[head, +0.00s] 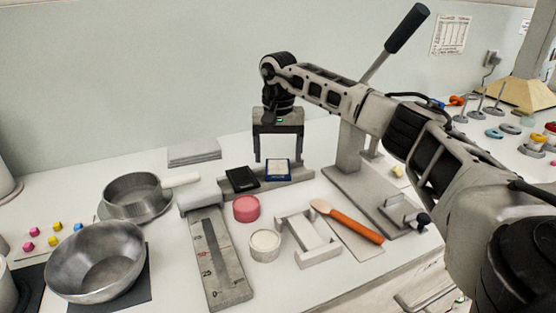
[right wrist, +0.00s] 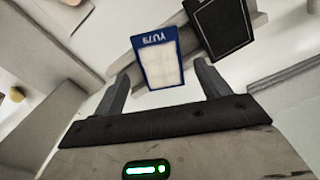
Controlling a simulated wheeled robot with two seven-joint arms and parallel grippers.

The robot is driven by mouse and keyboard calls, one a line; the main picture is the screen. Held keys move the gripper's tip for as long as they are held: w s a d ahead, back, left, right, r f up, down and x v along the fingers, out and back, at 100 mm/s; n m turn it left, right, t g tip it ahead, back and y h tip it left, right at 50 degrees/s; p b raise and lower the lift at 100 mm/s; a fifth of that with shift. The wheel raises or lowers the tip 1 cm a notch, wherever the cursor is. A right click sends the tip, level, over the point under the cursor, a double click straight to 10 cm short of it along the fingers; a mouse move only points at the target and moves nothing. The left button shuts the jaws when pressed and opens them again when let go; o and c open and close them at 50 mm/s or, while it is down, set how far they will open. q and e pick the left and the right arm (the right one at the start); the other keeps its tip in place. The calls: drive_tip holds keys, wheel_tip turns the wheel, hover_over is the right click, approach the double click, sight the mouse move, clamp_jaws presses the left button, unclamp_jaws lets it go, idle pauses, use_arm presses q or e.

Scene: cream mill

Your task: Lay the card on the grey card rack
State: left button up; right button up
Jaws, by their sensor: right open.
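The card, white with a blue border and dark lettering, rests on the grey card rack (head: 301,174); it shows in the head view (head: 278,169) and the right wrist view (right wrist: 163,66). A black card (head: 242,179) lies beside it on the same rack, also in the right wrist view (right wrist: 222,25). My right gripper (head: 278,159) is open, its fingers pointing down at the blue-edged card. In the right wrist view, the card appears between the two spread fingertips, with gaps at both sides. My left gripper is not in view.
In front of the rack are a pink round tub (head: 246,209), a white round tub (head: 265,245) and a grey scale (head: 220,265). An orange-handled spatula (head: 347,222) lies right. A steel bowl (head: 95,262) and a saucepan (head: 133,195) stand left. A lever press (head: 350,150) stands right.

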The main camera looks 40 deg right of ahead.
sight(278, 169)
wheel_tip(278, 169, up, 10)
idle(0.3)
drive_tip(key=shift+f, duration=0.2)
idle(0.3)
